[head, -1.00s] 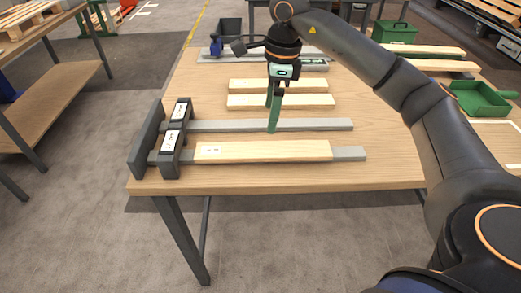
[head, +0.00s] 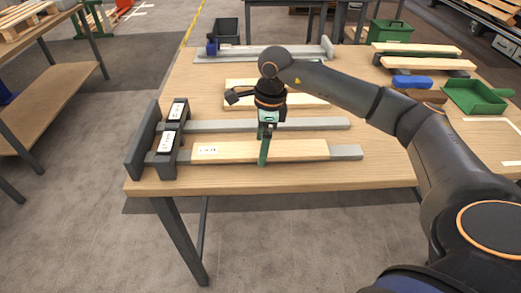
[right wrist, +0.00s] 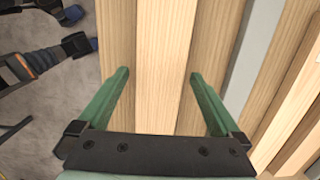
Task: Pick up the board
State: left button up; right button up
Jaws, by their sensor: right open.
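A pale wooden board (head: 300,150) with a white label near its left end lies along the front grey rail of the workbench. My right gripper (head: 263,160) is over the middle of this board, pointing down. In the right wrist view, the green fingers (right wrist: 158,75) are spread apart with the board (right wrist: 165,40) between them, a gap showing on the right side. Nothing is held. The finger depth against the board is hard to tell. My left gripper is not in view.
Dark end stops (head: 168,140) hold the rails' left ends. A second grey rail (head: 310,124) and pale boards (head: 240,98) lie behind. A green tray (head: 475,98) and a blue object (head: 412,82) are at the right. The table's front edge is close to the board.

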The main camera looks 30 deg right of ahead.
jog(key=c, duration=1.4)
jog(key=shift+r, duration=0.1)
